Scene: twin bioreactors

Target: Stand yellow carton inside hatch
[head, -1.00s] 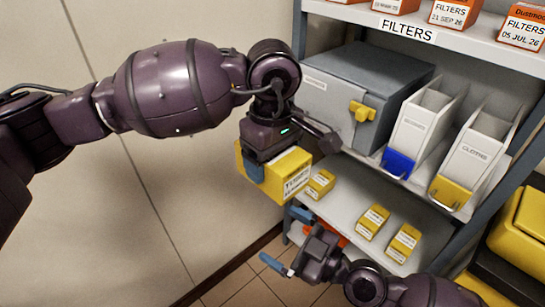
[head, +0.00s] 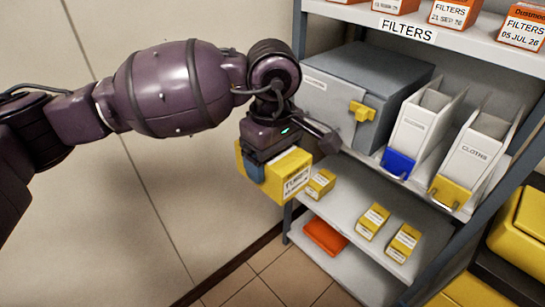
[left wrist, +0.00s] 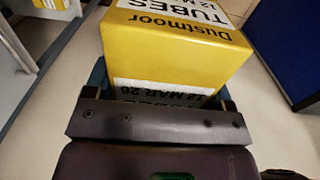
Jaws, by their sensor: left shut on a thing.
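My left gripper (head: 268,166) is shut on a yellow carton (head: 291,184) with a white "TUBES" label. It holds the carton in the air in front of the shelf rack's left side. In the left wrist view the carton (left wrist: 175,50) sits between the fingers, its label reading "Dustmoor TUBES". A grey box (head: 355,85) with a yellow latch (head: 362,111) stands on the middle shelf, its front looking closed. I cannot tell whether this is the hatch. My right gripper is not in view.
Two white bins (head: 419,122) (head: 468,155) stand right of the grey box. Small yellow cartons (head: 373,221) stand on the lower shelf (head: 345,205). An orange item (head: 325,236) lies below. Orange filter boxes (head: 455,13) are on top. Yellow cases (head: 522,235) stand at right.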

